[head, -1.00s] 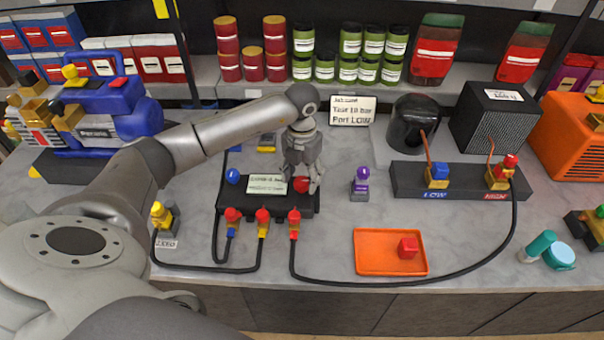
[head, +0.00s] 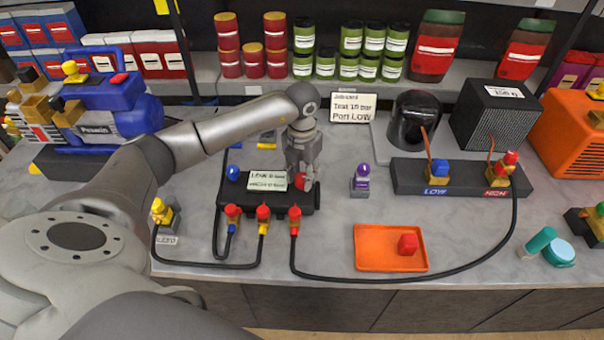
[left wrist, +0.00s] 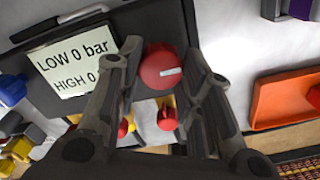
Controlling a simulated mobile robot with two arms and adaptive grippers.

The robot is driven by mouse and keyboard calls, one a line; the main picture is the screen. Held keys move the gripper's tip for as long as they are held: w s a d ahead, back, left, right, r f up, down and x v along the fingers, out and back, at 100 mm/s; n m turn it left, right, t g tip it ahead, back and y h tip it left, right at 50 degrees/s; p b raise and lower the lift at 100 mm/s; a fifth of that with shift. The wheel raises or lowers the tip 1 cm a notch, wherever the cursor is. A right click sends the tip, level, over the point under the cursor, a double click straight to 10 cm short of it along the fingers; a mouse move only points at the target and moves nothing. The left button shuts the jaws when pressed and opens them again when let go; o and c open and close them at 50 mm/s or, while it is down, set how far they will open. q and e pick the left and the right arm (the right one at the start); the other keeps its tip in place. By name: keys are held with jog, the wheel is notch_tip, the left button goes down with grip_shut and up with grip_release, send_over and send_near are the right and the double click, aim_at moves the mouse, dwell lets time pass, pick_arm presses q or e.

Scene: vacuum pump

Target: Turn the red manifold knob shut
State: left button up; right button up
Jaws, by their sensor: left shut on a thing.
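The red manifold knob (head: 304,182) sits at the right end of the black manifold (head: 235,190). My left gripper (head: 302,176) comes down on it from above and hides part of it. In the left wrist view the knob (left wrist: 160,67) lies between the two fingers of the left gripper (left wrist: 164,52), which are shut on it; its white mark lies nearly crosswise, toward the right finger. A blue knob (head: 233,174) is at the manifold's left end. The label (left wrist: 72,66) between them reads LOW 0 bar and HIGH 0. My right gripper is not in view.
Hoses with red fittings (head: 263,212) run from the manifold's front edge. A purple-topped part (head: 361,180) stands just to its right. A job card (head: 352,108) stands behind.

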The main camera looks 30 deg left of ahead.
pick_arm(q)
jog(key=m+b, duration=0.3)
jog(key=shift+f, duration=0.15)
jog(key=m+b, duration=0.4)
jog(key=m, duration=0.1)
jog(key=shift+a, duration=0.1)
jog(key=m+b, duration=0.2)
jog(key=m, duration=0.3)
jog(key=shift+w+b, duration=0.1)
jog(key=shift+b, duration=0.2)
jog(key=shift+r+m+b, duration=0.2)
jog(key=shift+m+b, duration=0.75)
jog(key=shift+m, duration=1.35)
jog(key=o, duration=1)
jog(key=shift+r, duration=0.1)
